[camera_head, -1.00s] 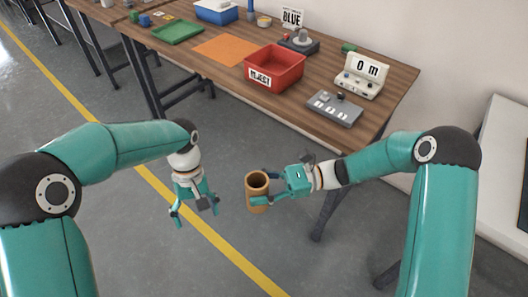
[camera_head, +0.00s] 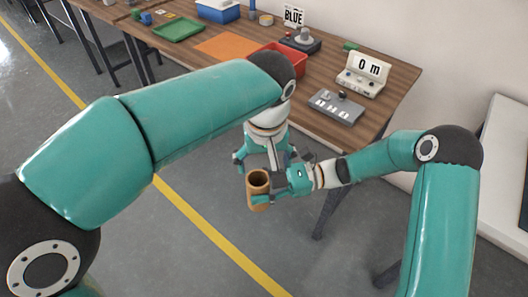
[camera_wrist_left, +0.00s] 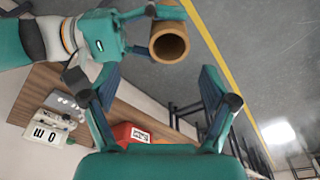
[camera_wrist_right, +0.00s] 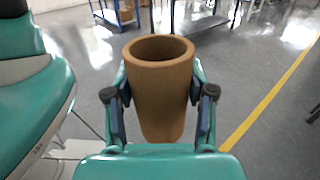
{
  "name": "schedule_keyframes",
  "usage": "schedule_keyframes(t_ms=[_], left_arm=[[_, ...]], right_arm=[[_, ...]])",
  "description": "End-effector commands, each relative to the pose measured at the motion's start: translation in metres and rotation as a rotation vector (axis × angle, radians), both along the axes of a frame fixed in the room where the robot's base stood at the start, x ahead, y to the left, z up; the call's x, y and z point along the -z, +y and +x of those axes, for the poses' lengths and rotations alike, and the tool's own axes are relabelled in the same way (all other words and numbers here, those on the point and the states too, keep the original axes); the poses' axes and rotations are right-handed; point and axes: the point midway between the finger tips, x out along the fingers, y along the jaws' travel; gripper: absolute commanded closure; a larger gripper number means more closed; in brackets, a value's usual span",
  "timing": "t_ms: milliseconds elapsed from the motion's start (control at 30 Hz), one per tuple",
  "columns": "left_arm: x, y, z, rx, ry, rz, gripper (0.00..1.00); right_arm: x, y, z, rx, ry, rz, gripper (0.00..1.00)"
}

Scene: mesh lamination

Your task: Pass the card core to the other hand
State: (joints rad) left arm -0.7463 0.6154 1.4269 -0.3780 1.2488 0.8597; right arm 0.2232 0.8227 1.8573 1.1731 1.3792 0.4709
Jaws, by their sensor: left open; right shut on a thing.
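The card core (camera_head: 258,190) is a brown, hollow cardboard tube, held upright in the air in front of the table. My right gripper (camera_head: 270,198) is shut around it. In the right wrist view the core (camera_wrist_right: 160,85) stands between both fingers. My left gripper (camera_head: 268,160) is open and empty, just behind and above the core in the head view. In the left wrist view the core (camera_wrist_left: 169,44) shows beyond the open fingers (camera_wrist_left: 160,90), apart from them, with its open end facing the camera.
The wooden table (camera_head: 330,60) carries a red bin (camera_head: 292,60), a grey switch box (camera_head: 336,107), a white display reading "0 m" (camera_head: 362,75), a green tray (camera_head: 177,28) and an orange mat (camera_head: 222,44). Open floor lies in front of the table.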

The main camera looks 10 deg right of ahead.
Motion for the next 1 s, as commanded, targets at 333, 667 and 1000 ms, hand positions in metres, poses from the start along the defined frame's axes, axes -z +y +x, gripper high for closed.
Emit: schedule_keyframes(t_ms=[333,667,1000], left_arm=[[0.062,0.0,0.009,0.001,0.004,0.003,0.15],[0.084,0.0,0.013,0.001,0.001,0.001,0.15],[0.084,0.0,0.013,0.001,0.001,0.0,0.31]], right_arm=[[0.0,0.0,0.0,0.001,0.0,0.0,0.81],[0.0,0.0,0.0,0.001,0.0,0.0,0.81],[0.0,0.0,0.0,0.001,0.0,0.0,0.81]])
